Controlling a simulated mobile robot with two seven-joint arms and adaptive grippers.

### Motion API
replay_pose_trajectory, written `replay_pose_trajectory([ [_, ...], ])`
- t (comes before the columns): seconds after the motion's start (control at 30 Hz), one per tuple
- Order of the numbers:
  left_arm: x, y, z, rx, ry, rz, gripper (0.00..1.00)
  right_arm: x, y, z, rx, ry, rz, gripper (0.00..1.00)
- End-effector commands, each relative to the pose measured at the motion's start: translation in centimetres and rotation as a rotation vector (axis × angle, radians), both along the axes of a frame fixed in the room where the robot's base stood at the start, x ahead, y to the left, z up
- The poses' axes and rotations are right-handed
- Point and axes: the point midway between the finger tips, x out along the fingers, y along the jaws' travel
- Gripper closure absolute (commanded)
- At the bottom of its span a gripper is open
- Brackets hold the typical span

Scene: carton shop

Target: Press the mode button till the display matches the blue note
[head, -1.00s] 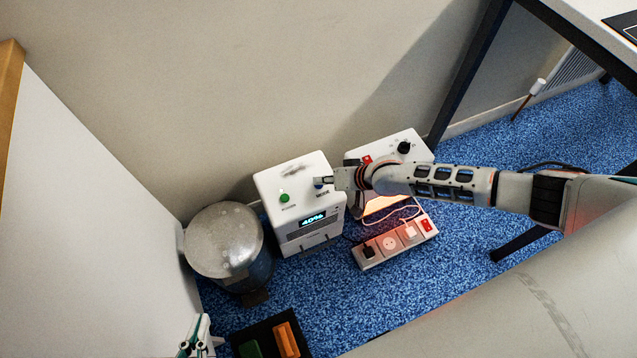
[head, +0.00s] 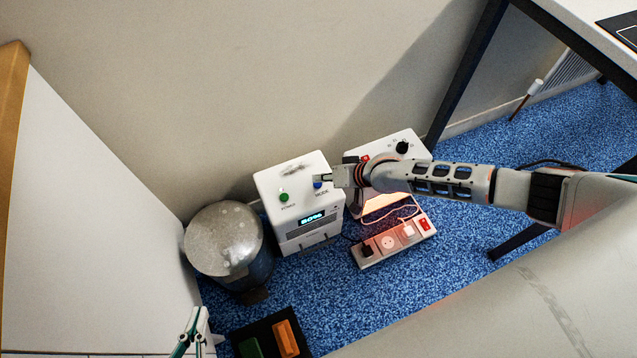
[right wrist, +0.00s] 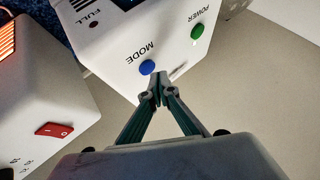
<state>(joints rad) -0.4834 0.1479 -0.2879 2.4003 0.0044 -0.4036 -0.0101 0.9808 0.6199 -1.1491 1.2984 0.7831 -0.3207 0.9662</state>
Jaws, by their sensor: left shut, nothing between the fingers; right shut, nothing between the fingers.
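The white machine (head: 290,180) stands on the carpet against the wall. It has a green POWER button (head: 284,197), a blue MODE button (head: 317,185) and a lit display (head: 311,218). The display seems to read 50% or 60%; the first digit is blurry. My right gripper (head: 320,178) is shut and empty at the MODE button. In the right wrist view its fingertips (right wrist: 157,88) are just beside the blue button (right wrist: 147,67); the button looks uncovered, and contact is unclear. My left gripper (head: 194,318) is shut and empty at lower left. I see no blue note.
A metal-lidded bin (head: 222,240) stands left of the machine. A white heater (head: 385,150) with an orange glow and a power strip (head: 395,243) are on the right. A dark tray (head: 268,327) with green and orange items lies in front.

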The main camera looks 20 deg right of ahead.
Motion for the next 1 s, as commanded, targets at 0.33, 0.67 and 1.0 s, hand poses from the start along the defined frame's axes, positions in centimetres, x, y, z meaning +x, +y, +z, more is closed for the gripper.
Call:
replay_pose_trajectory([
  [0.33,0.4,0.0,0.8,-0.005,-0.015,0.001,1.0,-0.1,0.0,0.1,0.001,0.001,0.0,1.0],
  [0.67,1.3,0.0,2.8,-0.004,-0.054,0.002,1.0,0.3,0.0,2.2,0.002,-0.006,-0.001,1.0],
  [1.0,2.5,0.0,5.6,-0.003,-0.105,0.002,1.0,0.2,0.0,4.7,0.001,-0.007,-0.001,1.0],
])
